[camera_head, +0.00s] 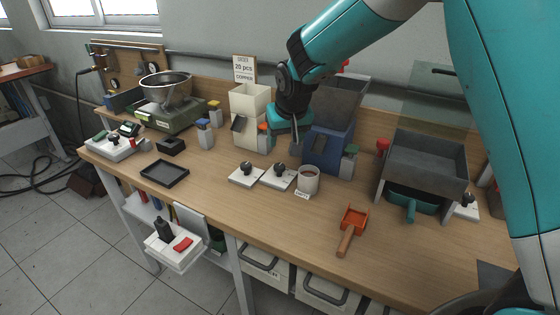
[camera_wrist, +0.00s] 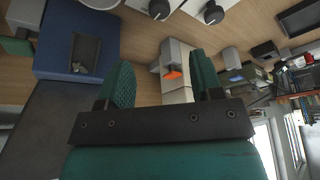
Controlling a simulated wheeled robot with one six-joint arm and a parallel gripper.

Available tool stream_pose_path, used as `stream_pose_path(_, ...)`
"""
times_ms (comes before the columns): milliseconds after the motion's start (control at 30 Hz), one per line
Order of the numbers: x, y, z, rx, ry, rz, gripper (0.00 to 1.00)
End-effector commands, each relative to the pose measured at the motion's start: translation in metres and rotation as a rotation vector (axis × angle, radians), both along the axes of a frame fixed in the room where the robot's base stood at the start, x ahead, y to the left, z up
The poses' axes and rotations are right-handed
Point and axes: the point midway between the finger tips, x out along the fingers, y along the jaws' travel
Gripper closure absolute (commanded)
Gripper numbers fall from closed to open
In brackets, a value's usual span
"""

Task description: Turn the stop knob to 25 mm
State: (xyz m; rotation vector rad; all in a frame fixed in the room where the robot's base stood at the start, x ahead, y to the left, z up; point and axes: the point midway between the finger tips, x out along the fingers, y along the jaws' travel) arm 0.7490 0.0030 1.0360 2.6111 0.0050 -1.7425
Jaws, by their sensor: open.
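Two black knobs on white plates stand side by side at the middle of the bench: a left knob (camera_head: 246,169) and a right knob (camera_head: 279,170). The wrist view shows two black knobs at its top edge, one (camera_wrist: 159,9) beside the other (camera_wrist: 212,13). Another white plate with a dark knob (camera_head: 467,201) stands at the far right, partly behind my arm. No scale or mm marking is readable, so I cannot tell which is the stop knob. My gripper (camera_wrist: 163,80) is open and empty. In the head view it (camera_head: 290,127) is above and behind the two knobs, touching neither.
A cream dispenser (camera_head: 247,103) and a blue hopper unit (camera_head: 330,142) stand close to my gripper. A grey cup (camera_head: 308,180) is right of the knobs. An orange scoop (camera_head: 352,222) and a grey bin (camera_head: 425,165) are farther right. The bench front before the knobs is clear.

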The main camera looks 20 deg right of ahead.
Motion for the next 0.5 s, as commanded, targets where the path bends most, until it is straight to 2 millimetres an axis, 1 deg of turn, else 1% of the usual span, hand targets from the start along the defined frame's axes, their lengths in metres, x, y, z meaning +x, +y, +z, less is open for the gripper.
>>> stream_pose_path(33,0.004,0.000,-0.012,-0.001,0.006,0.000,0.40)
stream_pose_path(300,0.027,-0.001,-0.068,-0.001,0.004,-0.001,0.40)
stream_pose_path(500,0.041,-0.003,-0.102,0.000,0.002,-0.003,0.40)
